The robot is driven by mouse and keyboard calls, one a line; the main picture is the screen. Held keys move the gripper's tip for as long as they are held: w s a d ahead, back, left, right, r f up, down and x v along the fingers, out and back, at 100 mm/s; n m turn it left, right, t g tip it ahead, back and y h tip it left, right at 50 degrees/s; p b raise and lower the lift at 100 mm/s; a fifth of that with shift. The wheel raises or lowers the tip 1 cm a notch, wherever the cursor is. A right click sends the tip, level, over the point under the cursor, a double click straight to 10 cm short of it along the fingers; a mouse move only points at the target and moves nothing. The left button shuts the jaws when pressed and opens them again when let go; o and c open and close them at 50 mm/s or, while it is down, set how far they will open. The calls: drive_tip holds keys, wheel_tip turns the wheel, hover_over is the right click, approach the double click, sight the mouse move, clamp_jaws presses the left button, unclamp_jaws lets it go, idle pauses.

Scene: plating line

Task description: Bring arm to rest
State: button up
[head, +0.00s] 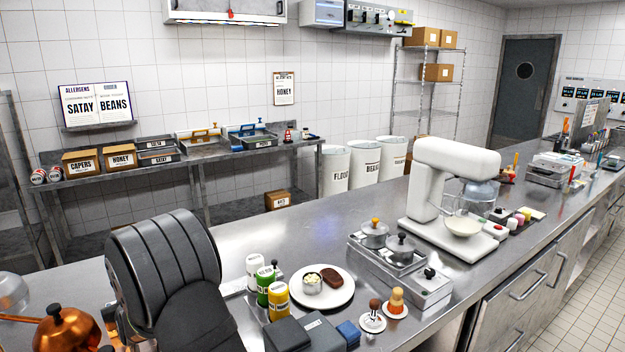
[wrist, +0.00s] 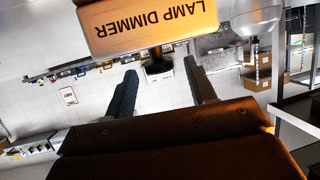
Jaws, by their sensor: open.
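The wrist view looks out over the room upside down, toward the tiled wall. A box lettered LAMP DIMMER (wrist: 150,22) appears close at the top of that view, near the fingertips; I cannot tell if they touch. In the head view, my dark ribbed arm fills the lower left, and my gripper cannot be made out there.
The steel counter (head: 330,225) carries a white plate (head: 339,296) with food, yellow (head: 278,301) and green bottles, a burner with pots (head: 402,249), and a white mixer (head: 455,170).

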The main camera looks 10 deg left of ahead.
drive_tip(key=shift+w+d+n+g+y, duration=0.1)
drive_tip(key=shift+n+g+y, duration=0.25)
drive_tip(key=shift+n+g, duration=0.25)
drive_tip(key=shift+w+d+n+g+y, duration=0.1)
drive_tip(key=shift+n+g+y, duration=0.25)
drive_tip(key=shift+n+g, duration=0.25)
drive_tip(key=s+d+r, duration=0.2)
drive_tip(key=d+r, duration=0.1)
drive_tip(key=d, duration=0.4)
drive_tip(key=s+d+r+h, duration=0.1)
drive_tip(key=s+d+r, duration=0.1)
drive_tip(key=d+r, duration=0.2)
drive_tip(key=shift+s+d, duration=0.2)
drive_tip(key=shift+d, duration=1.2)
drive_tip(key=shift+o, duration=0.4)
